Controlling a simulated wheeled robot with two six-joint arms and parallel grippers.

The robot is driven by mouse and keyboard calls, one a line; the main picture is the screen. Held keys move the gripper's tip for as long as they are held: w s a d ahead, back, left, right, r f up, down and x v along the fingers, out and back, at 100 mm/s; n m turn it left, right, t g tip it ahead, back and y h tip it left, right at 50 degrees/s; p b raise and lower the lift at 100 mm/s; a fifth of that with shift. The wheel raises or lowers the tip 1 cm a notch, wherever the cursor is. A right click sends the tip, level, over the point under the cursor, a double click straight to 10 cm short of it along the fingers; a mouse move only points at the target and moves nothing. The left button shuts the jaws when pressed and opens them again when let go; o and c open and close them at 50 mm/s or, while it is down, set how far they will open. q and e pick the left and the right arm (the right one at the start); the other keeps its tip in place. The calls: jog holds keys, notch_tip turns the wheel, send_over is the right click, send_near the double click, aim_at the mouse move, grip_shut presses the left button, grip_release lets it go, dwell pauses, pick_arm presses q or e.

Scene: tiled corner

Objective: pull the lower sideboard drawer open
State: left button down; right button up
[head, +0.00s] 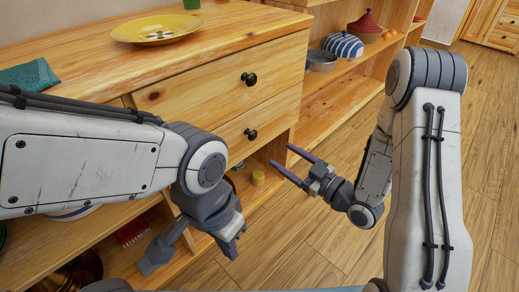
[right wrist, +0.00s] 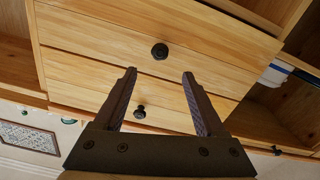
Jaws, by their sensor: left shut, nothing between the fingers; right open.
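The wooden sideboard has two drawers, both flush and shut. The lower drawer (head: 280,112) has a round black knob (head: 251,134). The upper drawer's black knob (head: 249,79) is above it. The right wrist view appears upside down; there the lower knob (right wrist: 159,51) is larger and the upper knob (right wrist: 139,112) shows between the fingers. My right gripper (head: 281,156) is open and empty, pointing at the sideboard, apart from the lower knob and to its right in the head view. My left gripper (head: 229,245) is shut and empty, low in front of the open shelf.
A yellow plate (head: 155,29) and a teal cloth (head: 29,76) lie on the sideboard top. A striped bowl (head: 342,45) sits on shelving at the back. The wooden floor (head: 290,250) in front is clear.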

aim_at(254, 137)
jog(key=b+x, duration=0.2)
jog(key=x, duration=0.8)
jog(key=shift+c, duration=0.3)
grip_shut()
dwell(1.0)
